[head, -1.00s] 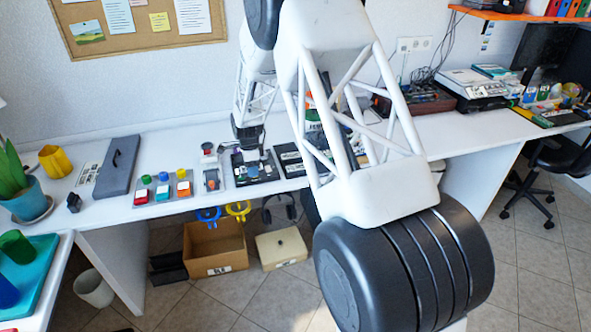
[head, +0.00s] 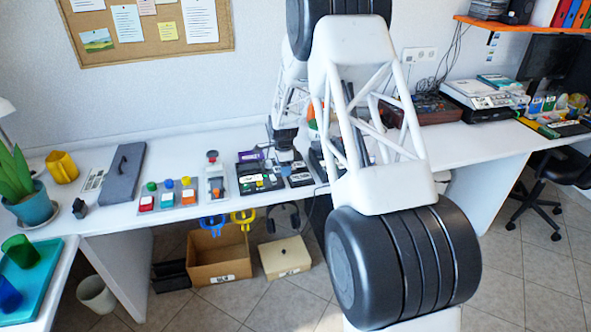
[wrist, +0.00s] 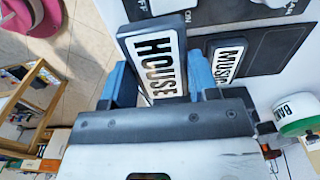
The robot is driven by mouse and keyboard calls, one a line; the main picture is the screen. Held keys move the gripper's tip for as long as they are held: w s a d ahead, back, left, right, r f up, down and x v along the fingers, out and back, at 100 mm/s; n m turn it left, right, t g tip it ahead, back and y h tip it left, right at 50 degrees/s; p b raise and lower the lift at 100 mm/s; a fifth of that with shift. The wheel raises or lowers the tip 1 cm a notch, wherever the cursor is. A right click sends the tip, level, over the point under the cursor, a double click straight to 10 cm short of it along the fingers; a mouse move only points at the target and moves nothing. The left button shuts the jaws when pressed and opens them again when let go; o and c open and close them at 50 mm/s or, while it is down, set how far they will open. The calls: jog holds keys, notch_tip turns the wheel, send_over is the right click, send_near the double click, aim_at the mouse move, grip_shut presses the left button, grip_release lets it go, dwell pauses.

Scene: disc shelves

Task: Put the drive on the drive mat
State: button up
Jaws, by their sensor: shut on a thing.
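My gripper (wrist: 160,78) is shut on a dark drive (wrist: 124,38) with a white label reading HOUSE, its blue fingers on either side of it. In the wrist view a dark mat (wrist: 284,42) lies to the right of the held drive, with a drive labelled MUSIC (wrist: 229,56) on it. I cannot tell whether the held drive touches the surface below. In the head view my gripper (head: 284,150) is low over the desk, beside a dark board holding labelled pieces (head: 258,177); the held drive is not clear there.
On the desk (head: 200,135) to the left are a block of coloured buttons (head: 168,196) and a grey handled panel (head: 120,172). A white labelled, green-edged item (wrist: 304,115) is at the right in the wrist view. An open cardboard box (head: 217,258) stands below.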

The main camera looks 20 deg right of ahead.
jog(key=d, duration=0.1)
jog(key=w+d, duration=0.1)
jog(key=d, duration=0.3)
jog(key=shift+w+d+f, duration=0.15)
jog(key=shift+d+f, duration=0.1)
jog(key=shift+f, duration=0.1)
jog(key=shift+w, duration=0.15)
jog(key=shift+w+d+f, duration=0.25)
jog(key=shift+w, duration=2.35)
jog(key=shift+w+d+f, duration=0.25)
jog(key=shift+w, duration=2.35)
jog(key=shift+w+d+f, duration=0.25)
jog(key=shift+w, duration=2.35)
jog(key=shift+f, duration=1.75)
jog(key=shift+f, duration=0.15)
jog(key=o, duration=1)
